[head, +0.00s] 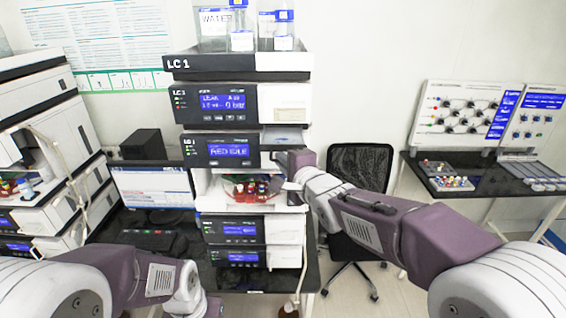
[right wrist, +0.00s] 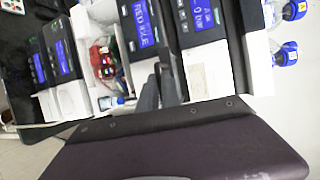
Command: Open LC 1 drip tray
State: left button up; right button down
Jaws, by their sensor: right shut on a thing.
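The LC 1 stack (head: 240,62) stands on the black desk in the middle of the head view, with its name on the top shelf. My right gripper (head: 283,159) reaches in from the right to the right side of the RED IDLE module (head: 222,150). In the right wrist view its dark fingers (right wrist: 160,77) are close together at that module's front, shut on a part there. It appears to be the drip tray's front, but the fingers hide most of it.
Bottles (head: 215,30) stand on the top shelf. Small coloured caps (head: 250,188) sit in the open bay below the gripper. A monitor (head: 153,187) and a second instrument stack (head: 50,120) are to the left. A black chair (head: 358,170) stands behind my right arm.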

jog(key=shift+w+f, duration=0.2)
jog(key=shift+w, duration=0.1)
jog(key=c, duration=1.9)
grip_release()
jog(key=shift+w+f, duration=0.1)
jog(key=shift+w, duration=0.05)
jog(key=shift+c, duration=0.2)
jog(key=shift+o, duration=0.5)
jog(key=shift+s+r, duration=0.2)
jog(key=shift+s, duration=0.15)
pick_arm(q)
jog(key=shift+w+f+b, duration=0.15)
jog(key=shift+f+b, duration=0.4)
pick_arm(e)
jog(key=v, duration=0.9)
pick_arm(q)
jog(key=shift+w, duration=0.1)
